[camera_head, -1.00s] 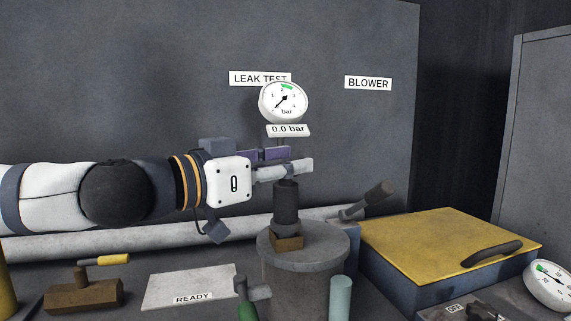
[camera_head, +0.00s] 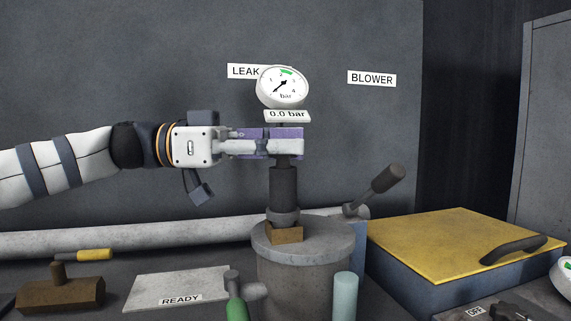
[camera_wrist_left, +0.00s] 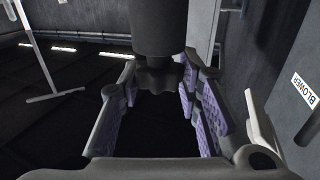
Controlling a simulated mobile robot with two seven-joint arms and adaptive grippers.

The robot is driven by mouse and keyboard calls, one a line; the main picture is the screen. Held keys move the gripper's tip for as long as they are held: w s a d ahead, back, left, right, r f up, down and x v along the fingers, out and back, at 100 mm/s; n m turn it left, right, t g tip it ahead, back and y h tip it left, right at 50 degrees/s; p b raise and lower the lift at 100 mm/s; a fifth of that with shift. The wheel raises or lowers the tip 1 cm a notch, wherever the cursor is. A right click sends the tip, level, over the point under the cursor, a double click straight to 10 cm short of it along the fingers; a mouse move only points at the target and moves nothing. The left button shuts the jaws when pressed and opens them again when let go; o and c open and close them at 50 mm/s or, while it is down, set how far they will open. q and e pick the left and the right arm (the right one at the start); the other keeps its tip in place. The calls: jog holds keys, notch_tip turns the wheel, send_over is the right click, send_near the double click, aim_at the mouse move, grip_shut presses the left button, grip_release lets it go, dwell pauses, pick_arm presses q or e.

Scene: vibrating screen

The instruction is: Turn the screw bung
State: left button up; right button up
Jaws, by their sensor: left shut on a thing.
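A dark upright cylinder (camera_head: 284,188) stands on a brass-coloured square block (camera_head: 285,234) on top of a grey drum (camera_head: 318,237). I cannot tell which of these is the screw bung itself. My left gripper (camera_head: 283,142) comes in level from the left, its purple-padded fingers around the upper end of the cylinder, shut on it. In the left wrist view a lobed knob (camera_wrist_left: 158,78) at the cylinder's end lies between the pads. The fingers hide part of the knob in the head view. My right gripper does not show.
A pressure gauge (camera_head: 282,87) with a 0.0 bar plate (camera_head: 288,116) is right above my left gripper. A yellow-topped box (camera_head: 450,240) is right; a READY plate (camera_head: 170,289) and a wooden block (camera_head: 60,294) are left.

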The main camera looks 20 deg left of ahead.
pick_arm(q)
jog(key=m+g, duration=0.2)
jog(key=g, duration=0.1)
jog(key=shift+d+g+h, duration=0.1)
jog(key=shift+g+h, duration=0.2)
jog(key=shift+g, duration=0.1)
jog(key=shift+m+g, duration=1.2)
jog(key=shift+g, duration=0.4)
jog(key=shift+m+g, duration=0.4)
jog(key=shift+g, duration=0.2)
jog(key=o, duration=1.2)
jog(key=shift+t, duration=0.3)
